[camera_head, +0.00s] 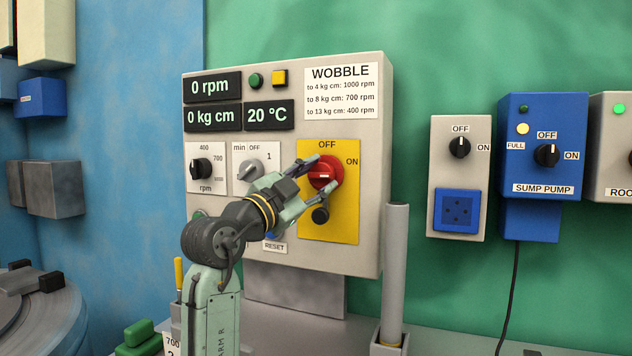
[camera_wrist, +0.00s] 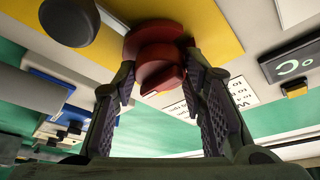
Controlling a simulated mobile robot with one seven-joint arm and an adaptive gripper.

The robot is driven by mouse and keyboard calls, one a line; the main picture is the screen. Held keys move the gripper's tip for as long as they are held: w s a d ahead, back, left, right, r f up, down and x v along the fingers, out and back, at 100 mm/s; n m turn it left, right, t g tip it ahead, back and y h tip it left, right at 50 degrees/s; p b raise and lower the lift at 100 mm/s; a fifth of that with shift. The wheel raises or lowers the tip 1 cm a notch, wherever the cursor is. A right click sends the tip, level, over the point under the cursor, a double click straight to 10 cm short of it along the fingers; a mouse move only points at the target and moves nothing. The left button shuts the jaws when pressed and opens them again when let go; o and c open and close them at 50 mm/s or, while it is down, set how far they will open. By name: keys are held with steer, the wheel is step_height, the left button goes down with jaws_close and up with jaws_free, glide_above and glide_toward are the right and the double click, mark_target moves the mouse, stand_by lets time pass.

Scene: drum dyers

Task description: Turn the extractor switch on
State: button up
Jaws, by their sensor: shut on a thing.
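A large red rotary switch (camera_head: 324,169) sits on a yellow plate (camera_head: 343,232) marked OFF at the top and ON at the right, on a grey control box. No label reading "extractor" is legible. My gripper (camera_head: 322,176) reaches it from the lower left, with one finger above and one below the knob. In the wrist view the red switch (camera_wrist: 157,50) is between the fingertips of my gripper (camera_wrist: 158,76), which is shut on its raised grip. A pale mark shows on the knob, but its exact direction is hard to tell behind the fingers.
A black round knob (camera_head: 320,215) is just below the red switch. Speed (camera_head: 201,169) and timer (camera_head: 247,170) dials are to the left. A grey post (camera_head: 395,270) stands at right. A grey switch box (camera_head: 459,200) and the blue sump pump box (camera_head: 542,120) are farther right.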

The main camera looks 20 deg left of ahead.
steer(key=shift+w+a+f, duration=0.1)
stand_by(0.4)
steer(key=o, duration=1.2)
steer(key=shift+c, duration=0.2)
steer(key=v, duration=1.2)
